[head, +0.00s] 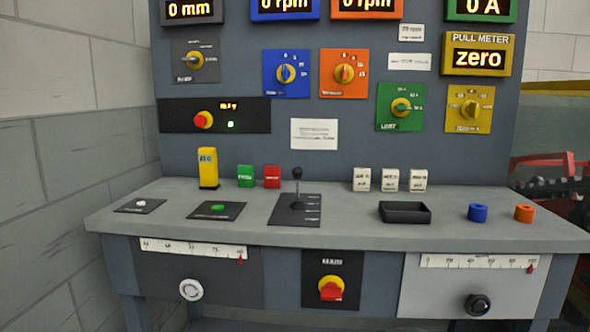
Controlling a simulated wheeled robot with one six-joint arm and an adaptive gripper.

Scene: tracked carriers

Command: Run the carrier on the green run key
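A green key (217,209) sits on a black plate on the left part of the grey console top. A small white button (140,204) on its own black plate is to its left. A black lever (297,186) stands upright on a slotted black plate to its right. A red machine with dark parts (550,165), possibly the carrier, shows partly at the right edge behind the console. My gripper is not in view.
Green (245,176) and red (272,177) blocks, a yellow box (208,168) and white blocks stand along the back. A red main switch (331,290) is in front; displays read zero.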

